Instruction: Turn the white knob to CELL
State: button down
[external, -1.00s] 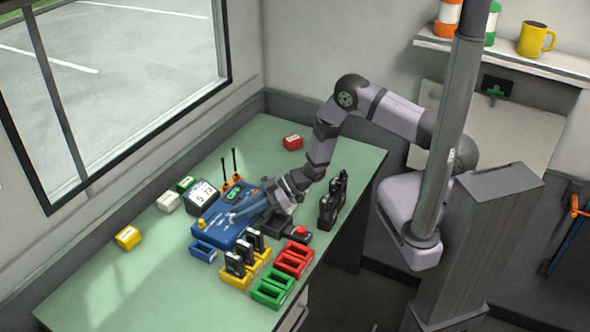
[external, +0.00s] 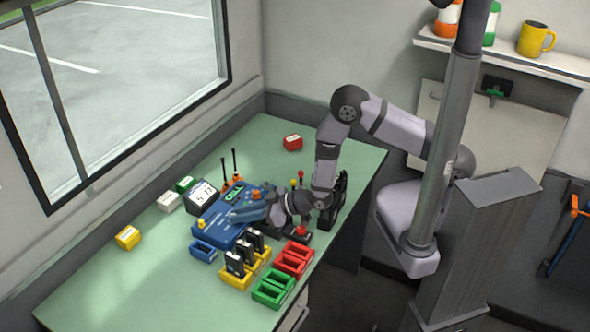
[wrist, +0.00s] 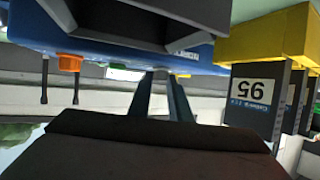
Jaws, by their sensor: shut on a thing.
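My gripper (external: 236,215) reaches in low from the right over the console, almost level. In the wrist view, my gripper's two fingers (wrist: 161,78) point at the blue console face (wrist: 205,58) and are close together on something small. This looks like the white knob, but the fingers hide nearly all of it. Its pointer and the CELL marking cannot be made out.
An orange knob (external: 256,194) sits on the console near my gripper. Black radios stand in a yellow rack (external: 263,272) in front, with red (external: 294,260) and green (external: 272,290) racks beside it. A grey display (external: 201,197) is behind.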

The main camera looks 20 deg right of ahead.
dwell(0.3)
jog(key=c, duration=1.6)
grip_release()
jog(key=shift+c, duration=0.2)
jog(key=shift+d, duration=0.1)
jog(key=shift+s+d+r, duration=0.2)
jog(key=shift+d, duration=0.2)
jog(key=b+v, duration=0.1)
jog(key=v, duration=0.3)
jog(key=shift+r+b, duration=0.3)
jog(key=shift+b, duration=0.05)
notch_tip(320, 180, up, 7)
jog(key=shift+f+b, duration=0.25)
jog(key=shift+b, duration=0.15)
jog(key=shift+w, duration=0.1)
